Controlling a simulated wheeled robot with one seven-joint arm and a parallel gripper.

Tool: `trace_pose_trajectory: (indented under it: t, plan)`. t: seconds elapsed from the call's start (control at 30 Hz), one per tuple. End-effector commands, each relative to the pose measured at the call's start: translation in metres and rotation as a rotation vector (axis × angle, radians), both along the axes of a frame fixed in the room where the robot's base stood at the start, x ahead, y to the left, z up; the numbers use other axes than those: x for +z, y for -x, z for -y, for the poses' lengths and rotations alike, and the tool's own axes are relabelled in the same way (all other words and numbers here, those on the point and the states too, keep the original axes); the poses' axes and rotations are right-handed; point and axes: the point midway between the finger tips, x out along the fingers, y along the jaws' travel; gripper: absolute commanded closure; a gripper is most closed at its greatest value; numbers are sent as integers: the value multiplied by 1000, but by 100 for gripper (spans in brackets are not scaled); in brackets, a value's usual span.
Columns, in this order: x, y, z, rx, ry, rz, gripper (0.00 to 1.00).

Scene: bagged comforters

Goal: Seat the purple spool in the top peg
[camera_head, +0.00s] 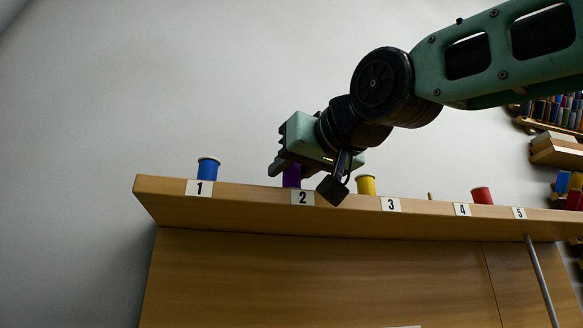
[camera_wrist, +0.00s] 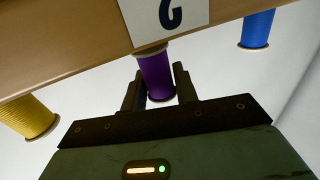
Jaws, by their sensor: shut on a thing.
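The purple spool (camera_head: 291,177) is behind the number 2 label, at the top of the wooden ledge. My gripper (camera_head: 291,170) is shut on it, and the arm comes in from the upper right. In the wrist view the purple spool (camera_wrist: 157,77) stands between the two dark fingers (camera_wrist: 157,92), and the ledge edge hides its lower end. I cannot tell whether it rests on the ledge or on a peg. A bare wooden peg (camera_head: 430,196) stands left of the number 4 label. No peg is marked as top.
Shelves of coloured spools (camera_head: 555,110) hang at the far right. The wall above is clear.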

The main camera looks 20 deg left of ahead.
Motion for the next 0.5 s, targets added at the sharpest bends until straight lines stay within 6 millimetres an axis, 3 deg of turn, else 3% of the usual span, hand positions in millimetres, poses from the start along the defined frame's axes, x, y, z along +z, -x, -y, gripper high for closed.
trace_pose_trajectory:
  t: [0.5]
  plan:
    - [-8,0,0,0,0,0,92]
